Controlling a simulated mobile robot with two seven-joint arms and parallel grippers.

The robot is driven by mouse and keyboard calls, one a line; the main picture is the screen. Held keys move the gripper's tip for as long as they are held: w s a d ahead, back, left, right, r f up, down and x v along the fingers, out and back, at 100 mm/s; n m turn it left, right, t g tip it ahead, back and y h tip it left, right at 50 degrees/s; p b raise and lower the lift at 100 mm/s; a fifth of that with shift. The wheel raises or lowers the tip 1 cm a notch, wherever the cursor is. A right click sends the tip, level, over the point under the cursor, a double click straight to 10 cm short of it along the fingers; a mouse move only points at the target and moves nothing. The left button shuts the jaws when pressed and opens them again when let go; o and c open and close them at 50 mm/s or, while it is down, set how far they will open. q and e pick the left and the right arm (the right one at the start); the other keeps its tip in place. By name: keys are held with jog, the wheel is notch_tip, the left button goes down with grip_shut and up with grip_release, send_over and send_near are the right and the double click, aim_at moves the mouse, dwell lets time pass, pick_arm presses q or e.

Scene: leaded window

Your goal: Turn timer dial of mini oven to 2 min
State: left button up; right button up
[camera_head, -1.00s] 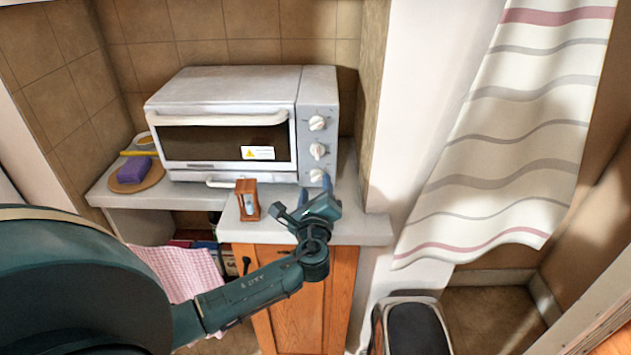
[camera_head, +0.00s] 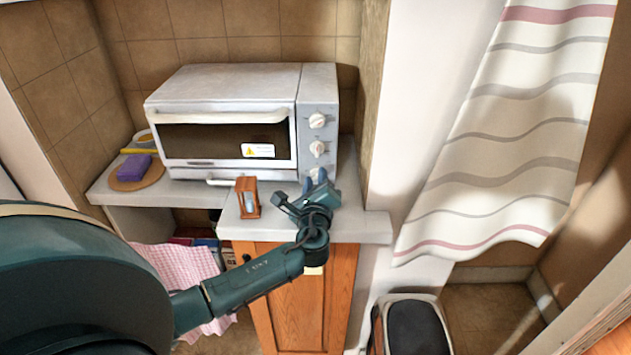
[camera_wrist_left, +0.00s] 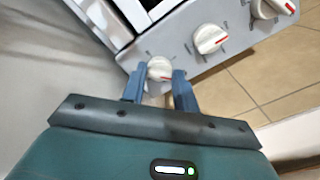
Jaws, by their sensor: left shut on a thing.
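The white mini oven (camera_head: 225,84) stands on the counter, with a column of white dials on its right front panel. The top dial (camera_head: 317,121) and middle dial (camera_head: 317,148) are clear of my gripper. My left gripper (camera_head: 316,180) is at the lowest dial, mostly hidden in the head view. In the left wrist view, the blue fingers of my left gripper (camera_wrist_left: 158,82) are shut on this lowest dial (camera_wrist_left: 160,68), one finger on each side. The dial lettering is too small to read. My right gripper is not in view.
A small wooden hourglass (camera_head: 247,198) stands on the counter left of my left gripper. A purple sponge (camera_head: 133,167) lies on a round board at the far left. A striped curtain (camera_head: 510,130) hangs at the right.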

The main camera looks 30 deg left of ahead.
pick_arm(q)
jog(key=shift+c, duration=0.7)
jog(key=shift+r+m+p, duration=0.1)
jog(key=shift+m+p, duration=0.4)
jog(key=shift+p, duration=0.15)
jog(key=o, duration=1)
jog(key=shift+c, duration=0.2)
jog(key=b+v, duration=0.2)
jog(key=v, duration=1.1)
jog(key=shift+s, duration=0.15)
